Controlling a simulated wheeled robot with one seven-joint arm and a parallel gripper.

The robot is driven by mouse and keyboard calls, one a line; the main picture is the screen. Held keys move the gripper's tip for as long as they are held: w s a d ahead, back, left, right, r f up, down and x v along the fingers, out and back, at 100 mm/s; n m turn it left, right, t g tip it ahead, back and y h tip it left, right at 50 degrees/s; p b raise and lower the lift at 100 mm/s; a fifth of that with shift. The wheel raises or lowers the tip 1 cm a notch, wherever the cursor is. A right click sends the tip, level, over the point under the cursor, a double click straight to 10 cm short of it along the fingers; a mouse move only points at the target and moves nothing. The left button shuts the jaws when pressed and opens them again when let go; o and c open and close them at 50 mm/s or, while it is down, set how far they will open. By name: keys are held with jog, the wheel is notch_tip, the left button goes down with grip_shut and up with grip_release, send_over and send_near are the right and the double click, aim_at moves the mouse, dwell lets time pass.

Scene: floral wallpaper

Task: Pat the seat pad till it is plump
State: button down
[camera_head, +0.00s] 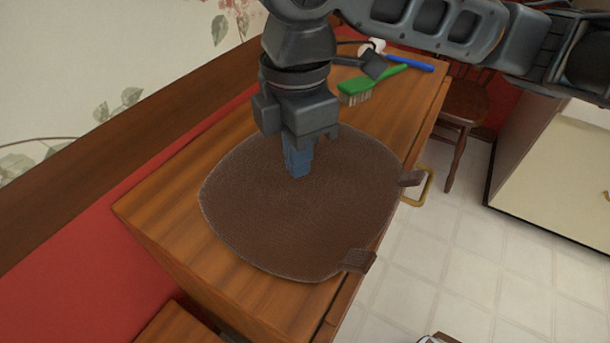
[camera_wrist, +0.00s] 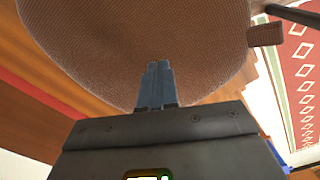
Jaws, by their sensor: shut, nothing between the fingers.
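The brown woven seat pad (camera_head: 290,225) lies flat on the wooden cabinet top, with two tabs at its right edge, one hanging over the cabinet's front. It also fills the upper part of the wrist view (camera_wrist: 145,40). My gripper (camera_head: 298,172) points straight down over the pad's upper middle, its blue fingers shut and empty. The fingertips are at or just above the pad's surface; I cannot tell whether they touch. In the wrist view the shut fingers (camera_wrist: 157,85) show against the pad. The part of the pad behind the fingers is hidden.
A green brush (camera_head: 370,84) and a blue-handled brush (camera_head: 405,62) lie on the wooden cabinet top (camera_head: 160,205) behind the pad. A brass handle (camera_head: 425,187) sticks out at the cabinet's right side. A wooden chair (camera_head: 464,105) stands beyond. Tiled floor lies to the right.

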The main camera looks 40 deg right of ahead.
aim_at(299, 188)
jog(key=shift+f+b, duration=1.15)
jog(key=shift+f, duration=0.6)
notch_tip(299, 188, up, 4)
jog(key=p, duration=0.3)
jog(key=shift+f+p, duration=0.15)
jog(key=shift+p, duration=0.25)
jog(key=shift+f, duration=0.2)
jog(key=shift+f+b, duration=1.35)
jog(key=shift+f, duration=0.35)
jog(key=shift+r, duration=0.15)
